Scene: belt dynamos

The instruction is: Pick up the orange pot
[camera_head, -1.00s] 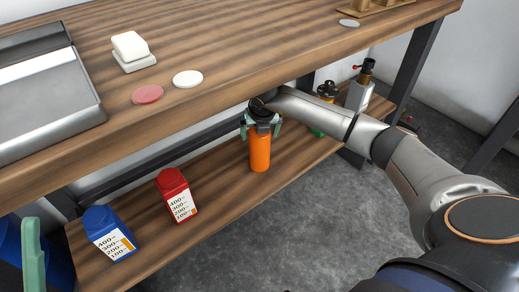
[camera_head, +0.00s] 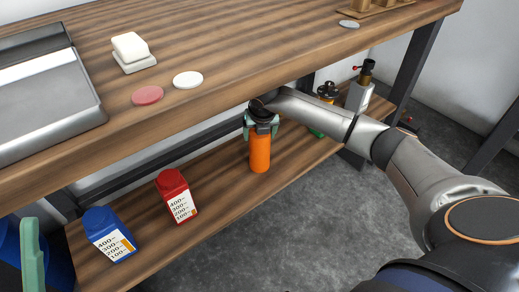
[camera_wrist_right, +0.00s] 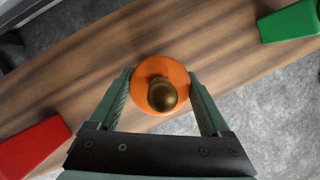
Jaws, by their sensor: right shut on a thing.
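The orange pot (camera_head: 260,152) is a tall orange cylinder standing upright on the lower wooden shelf, near its front edge. My right gripper (camera_head: 261,130) is around its top from above. In the right wrist view the pot's round orange top (camera_wrist_right: 160,84) with a brass knob sits between the two green fingers, and the gripper (camera_wrist_right: 162,100) is shut on it. I cannot tell whether the pot's base touches the shelf. A green part of my left gripper (camera_head: 32,255) shows at the lower left edge; its jaws cannot be made out.
A red container (camera_head: 176,195) and a blue container (camera_head: 108,233) stand left of the pot on the lower shelf (camera_head: 215,180). A green container (camera_wrist_right: 290,22) and bottles (camera_head: 358,92) stand to the right. The upper tabletop (camera_head: 240,50) overhangs close behind my right arm.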

